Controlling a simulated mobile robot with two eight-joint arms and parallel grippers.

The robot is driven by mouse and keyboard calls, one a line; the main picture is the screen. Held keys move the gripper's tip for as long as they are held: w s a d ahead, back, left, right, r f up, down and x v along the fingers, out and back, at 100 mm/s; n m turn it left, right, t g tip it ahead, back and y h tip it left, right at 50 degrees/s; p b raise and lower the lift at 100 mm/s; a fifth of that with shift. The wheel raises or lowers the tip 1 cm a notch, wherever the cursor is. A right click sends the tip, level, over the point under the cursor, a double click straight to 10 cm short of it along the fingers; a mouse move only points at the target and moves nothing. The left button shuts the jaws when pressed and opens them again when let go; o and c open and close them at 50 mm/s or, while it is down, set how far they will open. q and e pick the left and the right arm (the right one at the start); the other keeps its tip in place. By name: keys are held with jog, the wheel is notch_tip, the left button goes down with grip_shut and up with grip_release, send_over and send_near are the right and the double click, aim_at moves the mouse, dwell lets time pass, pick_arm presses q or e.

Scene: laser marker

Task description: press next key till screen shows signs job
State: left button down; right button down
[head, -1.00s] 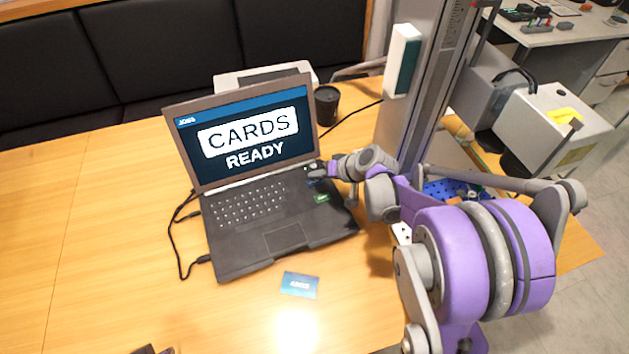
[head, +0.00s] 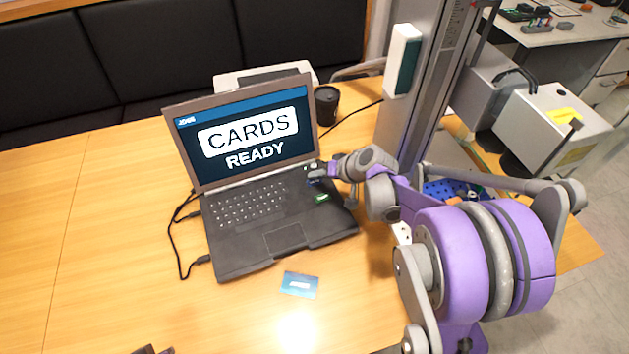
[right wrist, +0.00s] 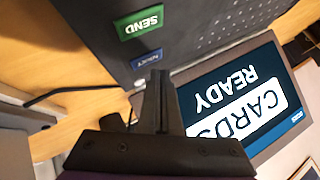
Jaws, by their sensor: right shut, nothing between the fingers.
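The laptop screen (head: 250,130) reads "CARDS READY" under a blue "JOBS" bar; it shows upside down in the right wrist view (right wrist: 235,95). On the right of the laptop's keyboard deck lie a green key (head: 321,198), labelled "SEND" in the right wrist view (right wrist: 140,23), and a blue key (right wrist: 147,59) whose label is hard to read. A pale key (right wrist: 139,83) is partly hidden by the fingers. My right gripper (head: 313,175) is shut and empty, tips close over these keys; contact cannot be told. A dark piece at the bottom-left edge may be my left gripper (head: 152,350).
A blue card (head: 300,284) lies in front of the laptop. A black cup (head: 327,105) stands behind its right corner. Cables run along its left side. A grey upright column (head: 410,90) and a grey machine (head: 550,125) stand at the right. The table's left is clear.

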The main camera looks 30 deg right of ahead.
aim_at(317, 184)
jog(key=shift+f, duration=0.1)
pick_arm(q)
jog(key=shift+f+b, duration=0.3)
jog(key=shift+b, duration=0.05)
pick_arm(e)
jog(key=shift+f, duration=0.35)
pick_arm(q)
jog(key=shift+f, duration=0.25)
pick_arm(e)
jog(key=shift+f, duration=0.3)
pick_arm(q)
jog(key=shift+r, duration=0.1)
pick_arm(e)
jog(key=shift+r, duration=0.1)
pick_arm(q)
jog(key=shift+r+p, duration=0.4)
jog(key=shift+r, duration=0.15)
pick_arm(e)
jog(key=shift+r, duration=0.65)
pick_arm(q)
jog(key=shift+r, duration=0.1)
pick_arm(e)
jog(key=shift+r, duration=0.15)
